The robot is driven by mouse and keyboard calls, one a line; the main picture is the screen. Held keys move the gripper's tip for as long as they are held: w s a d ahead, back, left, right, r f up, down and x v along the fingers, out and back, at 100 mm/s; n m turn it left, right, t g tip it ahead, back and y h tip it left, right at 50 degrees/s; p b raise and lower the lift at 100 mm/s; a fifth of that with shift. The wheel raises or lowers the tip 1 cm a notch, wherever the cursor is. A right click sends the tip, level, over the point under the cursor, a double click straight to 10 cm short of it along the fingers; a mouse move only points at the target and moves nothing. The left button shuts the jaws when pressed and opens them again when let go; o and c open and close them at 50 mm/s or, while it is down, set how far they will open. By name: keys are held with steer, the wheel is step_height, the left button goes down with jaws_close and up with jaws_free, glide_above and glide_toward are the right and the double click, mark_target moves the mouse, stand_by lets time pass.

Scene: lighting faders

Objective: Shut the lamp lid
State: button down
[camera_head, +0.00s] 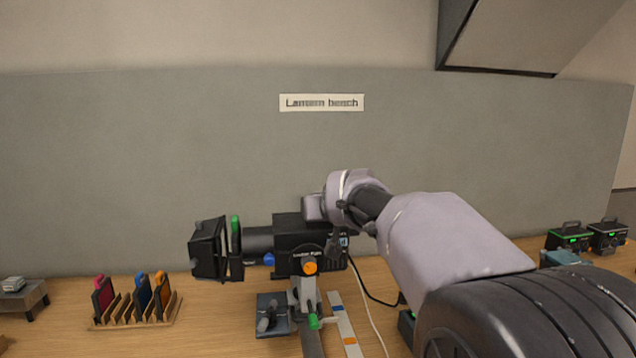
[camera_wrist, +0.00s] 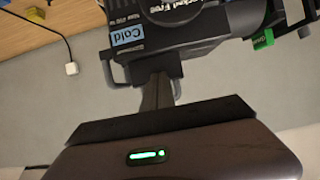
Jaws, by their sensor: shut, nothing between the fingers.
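The lamp (camera_head: 302,238) is a black stage lantern on a stand on the bench, with flaps at its left end. In the wrist view its dark body (camera_wrist: 195,25) fills the top and carries a blue "Cold" label. I cannot clearly make out the lid or how far open it is. My gripper (camera_head: 334,246) is at the lamp's right end and hides part of it. In the wrist view my gripper (camera_wrist: 158,88) is shut and empty, its dark fingers pointing at the labelled end. I cannot tell whether they touch it.
A wooden rack (camera_head: 135,312) of coloured filters stands left of the lamp. Two black boxes with green lights (camera_head: 568,237) stand at the far right. A grey wall (camera_head: 180,180) is behind the bench.

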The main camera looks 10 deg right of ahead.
step_height(320, 180, up, 6)
steer(key=p, duration=0.3)
steer(key=s+a+f+m+g, duration=0.1)
steer(key=s+f, duration=0.6)
steer(key=s, duration=0.7)
steer(key=s+a+f+m+g+y, duration=0.1)
steer(key=s+f, duration=0.5)
steer(key=s, duration=0.8)
steer(key=s+a+f+m+g+y, duration=0.1)
steer(key=s+f+g, duration=0.4)
steer(key=s, duration=0.9)
step_height(320, 180, down, 3)
steer(key=shift+s+a+r+m+b, duration=0.2)
steer(key=shift+s+a+m+b, duration=0.15)
steer(key=shift+m, duration=0.35)
